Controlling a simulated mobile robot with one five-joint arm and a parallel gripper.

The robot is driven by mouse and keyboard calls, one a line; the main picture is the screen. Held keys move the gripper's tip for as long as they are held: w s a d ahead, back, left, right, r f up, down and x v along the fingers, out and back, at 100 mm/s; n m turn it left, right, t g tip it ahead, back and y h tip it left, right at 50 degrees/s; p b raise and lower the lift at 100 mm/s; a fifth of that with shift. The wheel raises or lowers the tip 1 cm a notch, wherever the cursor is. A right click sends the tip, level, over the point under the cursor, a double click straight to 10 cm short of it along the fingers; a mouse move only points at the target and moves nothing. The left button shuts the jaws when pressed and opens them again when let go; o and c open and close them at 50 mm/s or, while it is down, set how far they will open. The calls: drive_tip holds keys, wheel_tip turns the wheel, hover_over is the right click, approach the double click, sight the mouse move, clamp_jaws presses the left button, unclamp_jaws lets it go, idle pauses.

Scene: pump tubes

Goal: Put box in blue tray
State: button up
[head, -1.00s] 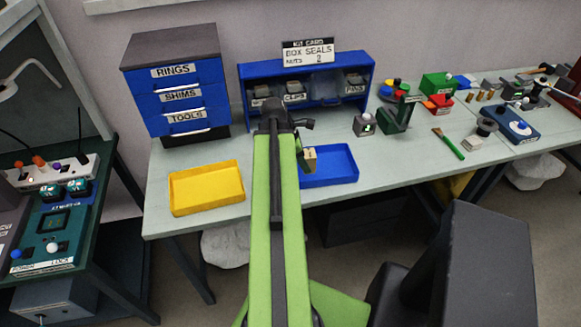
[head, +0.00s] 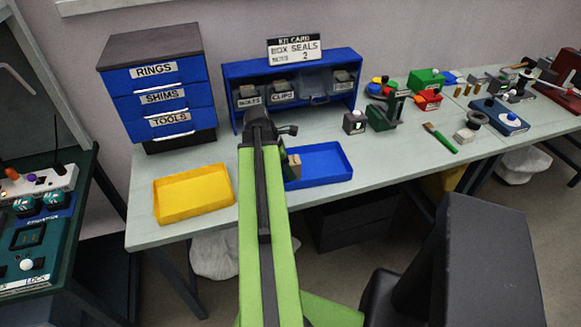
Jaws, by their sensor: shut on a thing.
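The small tan box (head: 294,167) is in my gripper (head: 288,163), at the left end of the blue tray (head: 339,178). My arm hides part of the gripper and the tray's left edge. The gripper is shut on the box. I cannot tell whether the box touches the tray floor or hangs just above it. The rest of the blue tray looks empty.
An empty yellow tray (head: 195,192) lies left of my arm. A blue drawer unit (head: 160,100) and a blue rack with labelled bins (head: 283,92) stand behind. A grey block (head: 355,123) and a green device (head: 381,116) stand right of the blue tray.

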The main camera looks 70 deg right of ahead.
drive_tip(key=o, duration=1.4)
drive_tip(key=p+v, duration=1.1)
drive_tip(key=v, duration=0.1)
drive_tip(key=shift+r, duration=0.15)
